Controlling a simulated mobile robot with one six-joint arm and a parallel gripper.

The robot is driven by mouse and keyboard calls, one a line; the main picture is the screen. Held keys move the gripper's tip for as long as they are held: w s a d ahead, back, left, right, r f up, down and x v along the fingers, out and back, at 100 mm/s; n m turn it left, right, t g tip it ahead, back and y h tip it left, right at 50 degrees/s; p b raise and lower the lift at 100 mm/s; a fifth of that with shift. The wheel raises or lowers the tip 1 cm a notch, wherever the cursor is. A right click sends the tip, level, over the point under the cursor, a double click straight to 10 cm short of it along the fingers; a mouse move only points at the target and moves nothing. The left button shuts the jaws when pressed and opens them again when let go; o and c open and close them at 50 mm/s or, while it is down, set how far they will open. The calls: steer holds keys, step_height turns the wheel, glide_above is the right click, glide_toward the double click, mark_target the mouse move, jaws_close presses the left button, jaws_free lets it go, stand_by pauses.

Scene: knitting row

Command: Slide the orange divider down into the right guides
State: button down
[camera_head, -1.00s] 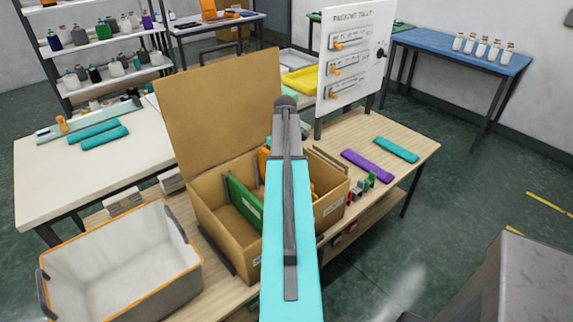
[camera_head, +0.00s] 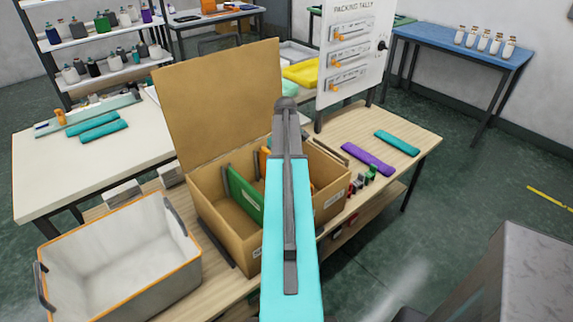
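A brown cardboard box (camera_head: 221,238) stands on the wooden bench with its back flap raised. A green divider (camera_head: 244,196) stands upright inside, left of my arm. Orange (camera_head: 263,158) shows inside the box just left of my arm, probably part of the orange divider; the rest is hidden behind the arm. My cyan arm reaches over the box and covers its middle. My gripper is hidden behind the arm, so its fingers and anything in them cannot be seen. The right guides cannot be made out.
A grey bin with an orange rim (camera_head: 120,272) stands left of the box. A purple bar (camera_head: 367,163) and a teal bar (camera_head: 397,143) lie on the bench at right. A white tally board (camera_head: 352,50) rises behind. Small red and green pieces (camera_head: 362,184) sit beside the box.

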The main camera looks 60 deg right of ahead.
steer(key=shift+f, duration=0.3)
steer(key=c, duration=1.6)
jaws_free()
steer(key=shift+r, duration=0.15)
steer(key=shift+r+b, duration=1.35)
steer(key=shift+r, duration=5.45)
